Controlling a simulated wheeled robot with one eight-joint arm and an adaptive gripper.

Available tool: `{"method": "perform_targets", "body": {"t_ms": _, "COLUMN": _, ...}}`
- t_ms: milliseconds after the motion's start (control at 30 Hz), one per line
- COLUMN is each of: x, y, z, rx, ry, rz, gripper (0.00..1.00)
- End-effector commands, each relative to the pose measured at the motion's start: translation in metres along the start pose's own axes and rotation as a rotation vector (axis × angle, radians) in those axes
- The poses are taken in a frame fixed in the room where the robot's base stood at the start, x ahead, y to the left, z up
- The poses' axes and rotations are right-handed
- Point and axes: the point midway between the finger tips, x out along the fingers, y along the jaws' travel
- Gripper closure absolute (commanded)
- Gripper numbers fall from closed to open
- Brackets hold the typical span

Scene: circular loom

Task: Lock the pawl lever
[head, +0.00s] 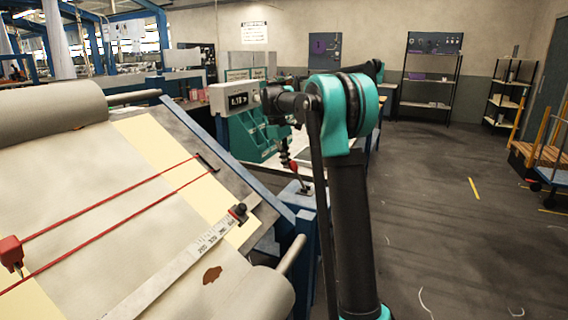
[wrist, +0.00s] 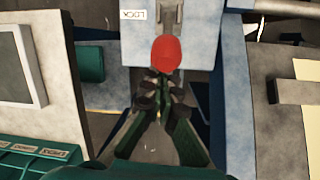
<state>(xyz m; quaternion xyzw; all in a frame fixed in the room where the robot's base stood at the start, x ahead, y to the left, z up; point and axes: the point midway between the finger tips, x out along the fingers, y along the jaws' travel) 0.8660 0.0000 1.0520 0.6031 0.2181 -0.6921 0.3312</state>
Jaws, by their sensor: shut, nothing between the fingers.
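The pawl lever's red knob (wrist: 166,51) stands just beyond my fingertips in the wrist view. Its grey mount (wrist: 172,12) shows at the top, on a pale block beside an upside-down LOCK label (wrist: 133,15). My gripper (wrist: 160,90) is shut and empty, its dark fingertips close to the near side of the knob; I cannot tell whether they touch. In the head view the pawl lever (head: 304,188) tilts on top of a blue post, with its red end just below my gripper (head: 288,157). The lever's shaft is mostly hidden under the knob in the wrist view.
The loom's fabric-covered table (head: 110,190) with a ruler (head: 200,245) and red cords fills the left. A green machine with a display (head: 238,100) stands behind the lever. Blue frame posts (head: 306,250) are close below. Open floor (head: 440,240) lies to the right.

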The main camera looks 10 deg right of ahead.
Motion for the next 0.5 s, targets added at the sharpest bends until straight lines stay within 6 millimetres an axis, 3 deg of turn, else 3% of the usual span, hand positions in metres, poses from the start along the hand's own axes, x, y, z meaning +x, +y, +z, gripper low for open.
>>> {"method": "perform_targets", "body": {"t_ms": 500, "x": -0.005, "y": 0.002, "z": 0.011, "rx": 0.007, "ry": 0.077, "rz": -0.015, "gripper": 1.00}}
